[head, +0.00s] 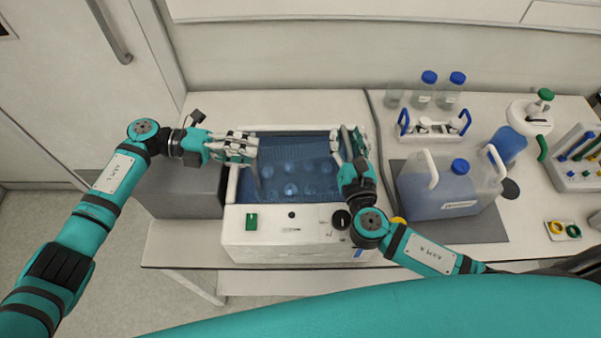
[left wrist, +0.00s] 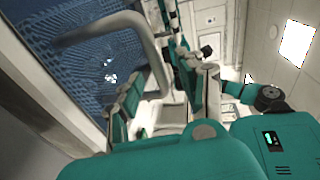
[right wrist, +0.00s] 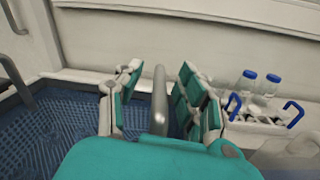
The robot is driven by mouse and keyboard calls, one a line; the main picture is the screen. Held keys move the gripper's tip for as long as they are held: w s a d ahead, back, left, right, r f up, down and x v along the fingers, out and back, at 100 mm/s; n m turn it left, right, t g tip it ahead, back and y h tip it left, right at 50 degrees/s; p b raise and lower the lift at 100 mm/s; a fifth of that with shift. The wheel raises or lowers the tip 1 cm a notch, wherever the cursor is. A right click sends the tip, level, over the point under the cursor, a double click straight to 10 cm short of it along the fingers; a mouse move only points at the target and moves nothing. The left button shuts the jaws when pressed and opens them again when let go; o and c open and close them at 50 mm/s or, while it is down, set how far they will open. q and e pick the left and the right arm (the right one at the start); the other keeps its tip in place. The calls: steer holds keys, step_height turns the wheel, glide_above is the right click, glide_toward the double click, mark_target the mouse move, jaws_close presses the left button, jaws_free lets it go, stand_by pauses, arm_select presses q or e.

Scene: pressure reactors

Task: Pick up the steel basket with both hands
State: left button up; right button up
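The steel basket (head: 290,150) sits in the blue-looking water of a white bath (head: 270,239); its perforated floor shows in the right wrist view (right wrist: 50,135). My left gripper (head: 240,147) is at the basket's left side. In the left wrist view its fingers (left wrist: 165,92) are apart, with a bent steel handle (left wrist: 136,24) between them. My right gripper (head: 348,148) is at the basket's right side. In the right wrist view its fingers (right wrist: 158,88) are apart on both sides of the other steel handle (right wrist: 159,100), with gaps visible.
A grey box (head: 180,190) stands left of the bath. On the right are a large clear jug with a blue cap (head: 440,190), a bottle rack with blue handles (head: 432,131) and blue-capped bottles (head: 424,92). A wall runs behind the bench.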

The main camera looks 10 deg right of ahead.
arm_select(q)
steer(key=shift+s+d, duration=0.1)
steer(key=shift+d, duration=0.2)
arm_select(e)
steer(key=shift+w, duration=0.35)
arm_select(q)
steer(key=shift+f, duration=0.1)
jaws_close()
arm_select(e)
jaws_close()
steer(key=shift+d, duration=0.1)
